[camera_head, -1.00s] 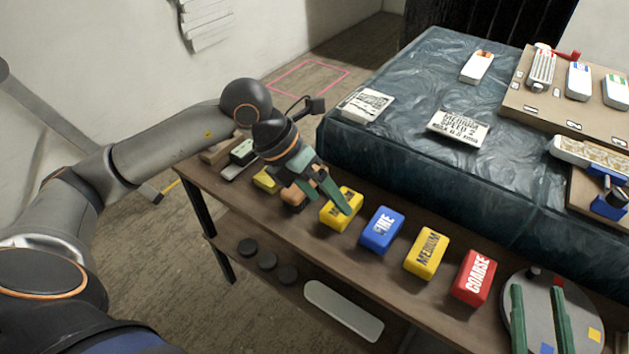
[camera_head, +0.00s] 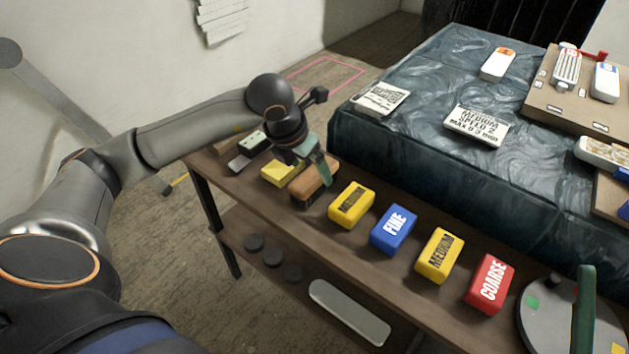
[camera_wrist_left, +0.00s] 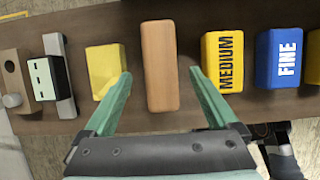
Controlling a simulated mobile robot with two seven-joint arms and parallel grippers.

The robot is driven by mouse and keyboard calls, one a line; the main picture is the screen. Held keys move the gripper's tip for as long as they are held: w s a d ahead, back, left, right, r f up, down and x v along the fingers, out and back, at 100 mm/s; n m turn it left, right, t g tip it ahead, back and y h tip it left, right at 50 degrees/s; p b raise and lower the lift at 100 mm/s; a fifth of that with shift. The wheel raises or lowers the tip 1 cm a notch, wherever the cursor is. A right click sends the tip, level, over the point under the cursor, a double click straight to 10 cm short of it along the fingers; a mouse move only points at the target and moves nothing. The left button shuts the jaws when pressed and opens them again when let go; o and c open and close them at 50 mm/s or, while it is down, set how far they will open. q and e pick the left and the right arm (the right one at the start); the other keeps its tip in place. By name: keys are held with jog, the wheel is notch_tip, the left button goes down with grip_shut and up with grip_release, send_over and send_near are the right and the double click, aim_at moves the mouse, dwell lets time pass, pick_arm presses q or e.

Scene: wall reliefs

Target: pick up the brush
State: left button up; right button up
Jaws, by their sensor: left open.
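The brush (camera_head: 316,188), a brown wooden block with a dark underside, lies on the narrow wooden bench between two yellow blocks. My left gripper (camera_head: 316,165) is over it, with open green fingers. In the left wrist view the brush (camera_wrist_left: 160,50) appears upright between the two spread fingertips (camera_wrist_left: 159,73), with a gap on each side. The fingers partly cover the brush in the head view. One green finger of my right gripper (camera_head: 583,310) shows at the lower right, in front of a grey disc.
A plain yellow block (camera_head: 281,172) lies left of the brush and a yellow MEDIUM block (camera_head: 351,205) right of it. Blue FINE (camera_head: 394,230), yellow MEDIUM (camera_head: 439,255) and red COARSE (camera_head: 490,284) blocks follow. A dark covered table (camera_head: 400,150) stands behind.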

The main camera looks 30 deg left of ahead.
aim_at(312, 174)
pick_arm(q)
jog(key=b+x, duration=0.1)
jog(key=x, duration=0.3)
jog(key=shift+s, duration=0.1)
jog(key=shift+w+f, duration=0.2)
jog(key=shift+f, duration=0.1)
pick_arm(e)
jog(key=s+n+y, duration=0.1)
jog(key=s+r+n+y, duration=0.1)
jog(key=y, duration=0.1)
jog(key=shift+a+r, duration=0.15)
jog(key=shift+r, duration=0.15)
pick_arm(q)
jog(key=shift+f+b, duration=0.25)
jog(key=shift+b, duration=0.1)
pick_arm(e)
jog(key=shift+f, duration=0.3)
pick_arm(q)
grip_shut()
